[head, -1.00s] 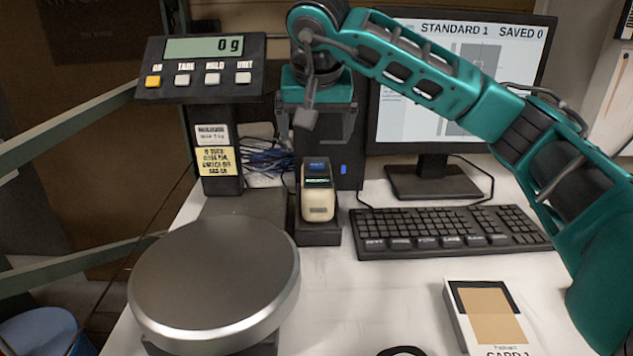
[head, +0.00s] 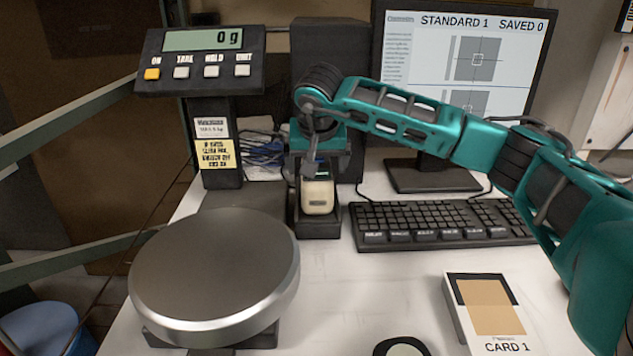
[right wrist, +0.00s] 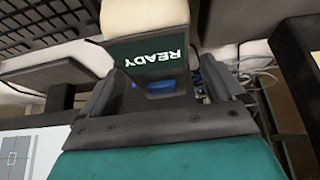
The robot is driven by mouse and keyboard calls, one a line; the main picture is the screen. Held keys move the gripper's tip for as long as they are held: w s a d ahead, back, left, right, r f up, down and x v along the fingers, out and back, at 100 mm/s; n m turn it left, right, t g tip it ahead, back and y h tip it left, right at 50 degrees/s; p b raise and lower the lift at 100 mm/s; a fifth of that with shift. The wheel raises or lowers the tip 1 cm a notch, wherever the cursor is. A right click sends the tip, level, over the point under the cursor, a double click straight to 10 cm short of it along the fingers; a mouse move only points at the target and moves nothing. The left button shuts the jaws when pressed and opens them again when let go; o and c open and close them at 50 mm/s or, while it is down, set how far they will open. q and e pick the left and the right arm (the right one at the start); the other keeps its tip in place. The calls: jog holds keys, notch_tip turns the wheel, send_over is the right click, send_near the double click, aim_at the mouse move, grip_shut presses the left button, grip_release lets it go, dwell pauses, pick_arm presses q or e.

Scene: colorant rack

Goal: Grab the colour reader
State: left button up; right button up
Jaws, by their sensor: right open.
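The colour reader (head: 317,197), a cream and dark handheld unit, stands upright in a black dock (head: 318,226) behind the scale. My right gripper (head: 317,168) is lowered at its top, and its body hides the reader's upper part in the head view. In the right wrist view the reader (right wrist: 150,45) shows a lit screen reading READY. There the open fingers of the right gripper (right wrist: 156,88) lie on either side of the reader's dark end. I cannot tell whether they touch it. My left gripper is not in view.
A scale with a round plate (head: 215,265) and a display post (head: 218,150) stands left of the dock. A keyboard (head: 440,222) and monitor (head: 450,90) are to the right. A card box (head: 495,310) lies at front right.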

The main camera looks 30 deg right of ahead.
jog(key=c, duration=1.5)
jog(key=shift+r, duration=0.1)
jog(key=shift+c, duration=0.5)
